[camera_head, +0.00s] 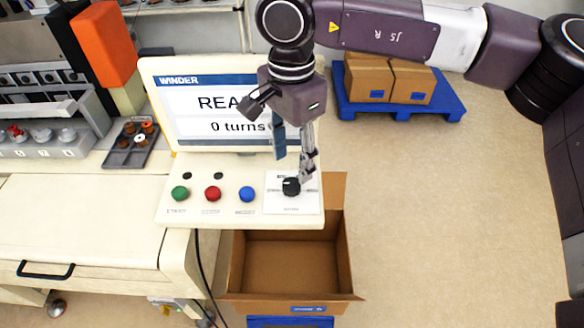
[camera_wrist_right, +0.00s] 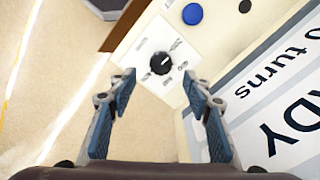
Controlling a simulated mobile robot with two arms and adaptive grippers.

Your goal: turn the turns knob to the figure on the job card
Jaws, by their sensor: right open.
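The black turns knob (camera_head: 291,186) sits on a white plate at the right end of the winder's control panel (camera_head: 232,207). It also shows in the right wrist view (camera_wrist_right: 161,63), with small marks around it too small to read. My right gripper (camera_head: 292,165) is over the panel, just above the knob. In the right wrist view its fingers (camera_wrist_right: 164,88) are spread and empty, with the knob beyond and between the tips. The winder screen (camera_head: 200,100) reads "0 turns", partly hidden by my right gripper. I cannot make out a job card. My left gripper is not in view.
Green (camera_head: 180,193), red (camera_head: 213,194) and blue (camera_head: 247,194) buttons sit left of the knob. An open cardboard box (camera_head: 290,262) stands below the panel. Boxes on a blue pallet (camera_head: 352,107) stand behind. A small dark tray (camera_head: 129,146) lies left of the screen.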

